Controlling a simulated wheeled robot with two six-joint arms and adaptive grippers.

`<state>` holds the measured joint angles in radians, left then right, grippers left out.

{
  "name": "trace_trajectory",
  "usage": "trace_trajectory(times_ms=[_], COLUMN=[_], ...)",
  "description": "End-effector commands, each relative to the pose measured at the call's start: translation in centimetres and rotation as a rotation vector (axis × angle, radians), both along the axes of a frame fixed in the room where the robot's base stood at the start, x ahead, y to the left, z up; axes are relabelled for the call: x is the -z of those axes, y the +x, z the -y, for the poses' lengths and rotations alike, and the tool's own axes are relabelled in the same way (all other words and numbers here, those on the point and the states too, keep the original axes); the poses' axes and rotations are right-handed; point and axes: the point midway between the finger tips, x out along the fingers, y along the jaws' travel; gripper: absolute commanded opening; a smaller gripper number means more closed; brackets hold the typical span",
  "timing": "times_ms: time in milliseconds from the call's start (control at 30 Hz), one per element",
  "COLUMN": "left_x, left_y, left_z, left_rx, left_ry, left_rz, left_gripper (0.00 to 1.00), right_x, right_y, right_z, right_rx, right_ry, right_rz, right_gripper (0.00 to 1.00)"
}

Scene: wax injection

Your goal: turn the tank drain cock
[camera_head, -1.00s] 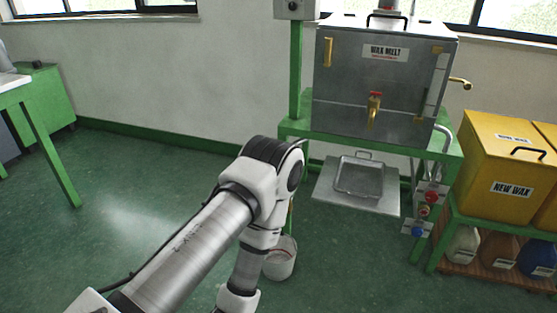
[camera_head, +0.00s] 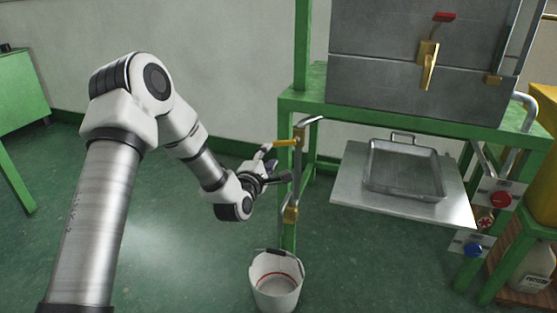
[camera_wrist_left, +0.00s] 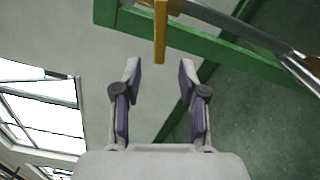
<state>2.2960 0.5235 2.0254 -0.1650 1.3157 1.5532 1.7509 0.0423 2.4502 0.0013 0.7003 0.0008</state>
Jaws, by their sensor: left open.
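The drain cock's yellow lever (camera_head: 286,142) sticks out to the left from the drain pipe (camera_head: 311,121) at the left end of the green stand. In the left wrist view the yellow lever (camera_wrist_left: 160,35) points down towards the gap between the fingertips. My left gripper (camera_head: 277,164) is open and just beside the lever in the head view. In the left wrist view its two fingers (camera_wrist_left: 160,68) are spread, with nothing held between them. I cannot tell whether a finger touches the lever. My right gripper is not in view.
The grey wax tank (camera_head: 380,75) stands on the green stand (camera_head: 400,122), with a red-handled brass tap (camera_head: 428,64) on its front. A metal tray (camera_head: 405,170) lies on a plate below. A white bucket (camera_head: 276,286) stands on the floor under the drain pipe's brass outlet (camera_head: 291,208).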

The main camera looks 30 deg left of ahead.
Motion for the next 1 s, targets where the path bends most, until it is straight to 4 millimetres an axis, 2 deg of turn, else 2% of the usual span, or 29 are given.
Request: trace_trajectory(times_ms=[167,433,567,767,900,1000], left_x=[0.0,0.1,-0.1,-0.2,-0.2,-0.2], left_y=[1.8,6.6,7.5,7.6,7.6,7.6], left_z=[-0.4,-1.5,-1.7,-1.7,-1.7,-1.7], left_rx=[0.002,0.002,0.002,0.003,0.003,0.003], left_ry=[0.005,0.004,0.004,0.002,0.002,0.002], left_rz=[0.008,0.005,0.002,0.001,0.001,0.001], left_gripper=[0.42,0.42,0.42,0.42,0.0,0.0], right_x=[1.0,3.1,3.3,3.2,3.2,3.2], right_y=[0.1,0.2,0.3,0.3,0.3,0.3], right_z=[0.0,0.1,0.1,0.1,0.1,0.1], right_rx=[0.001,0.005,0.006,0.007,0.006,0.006], right_ry=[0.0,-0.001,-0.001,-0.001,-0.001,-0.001], right_rz=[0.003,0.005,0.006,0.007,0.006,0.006], right_gripper=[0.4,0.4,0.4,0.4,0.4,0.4])
